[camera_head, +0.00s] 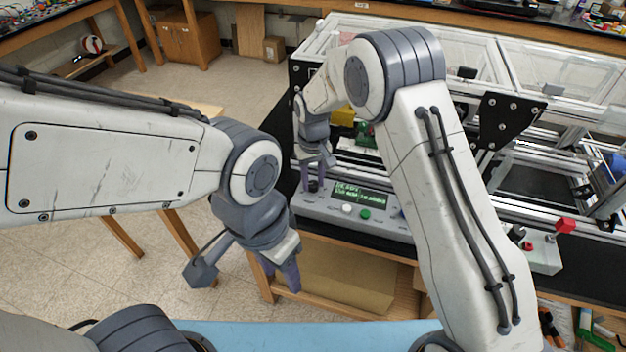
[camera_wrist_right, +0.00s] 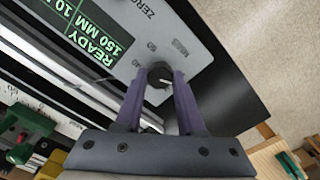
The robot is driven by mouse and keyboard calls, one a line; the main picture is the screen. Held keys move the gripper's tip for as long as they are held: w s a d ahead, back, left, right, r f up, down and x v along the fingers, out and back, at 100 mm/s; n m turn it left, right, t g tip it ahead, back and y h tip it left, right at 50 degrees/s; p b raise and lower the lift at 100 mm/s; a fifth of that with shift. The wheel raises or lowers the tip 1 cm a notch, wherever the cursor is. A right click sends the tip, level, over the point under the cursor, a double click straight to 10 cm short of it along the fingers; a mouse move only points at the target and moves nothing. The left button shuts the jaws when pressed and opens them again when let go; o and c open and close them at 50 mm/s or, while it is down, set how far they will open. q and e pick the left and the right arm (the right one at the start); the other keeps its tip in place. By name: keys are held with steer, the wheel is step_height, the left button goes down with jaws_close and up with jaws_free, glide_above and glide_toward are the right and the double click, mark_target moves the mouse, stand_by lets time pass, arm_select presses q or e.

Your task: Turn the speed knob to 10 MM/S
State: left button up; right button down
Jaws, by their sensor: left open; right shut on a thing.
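The speed knob is a small black round knob (camera_wrist_right: 160,75) on a grey control panel (camera_head: 330,207), at the panel's left end in the head view. My right gripper (camera_head: 314,181) points down onto it. In the right wrist view its purple fingers (camera_wrist_right: 160,88) are shut on the knob, one on each side. A white pointer mark shows on the knob; the small labels around it are hard to read. The green display (camera_wrist_right: 90,32) shows READY, 150 MM and a cut-off line starting with 10. My left gripper (camera_head: 279,274) hangs open and empty, left of and below the panel.
A white button (camera_head: 347,210) and a green button (camera_head: 365,214) sit below the display. The extrusion frame machine (camera_head: 550,100) stands behind the panel. Open floor lies to the left.

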mark_target(313, 183)
steer(key=shift+r+n, duration=0.1)
steer(key=shift+n, duration=0.5)
steer(key=shift+w, duration=0.1)
steer(key=c, duration=0.5)
jaws_free()
step_height(313, 183, up, 10)
steer(key=b, duration=0.2)
steer(key=shift+r, duration=0.2)
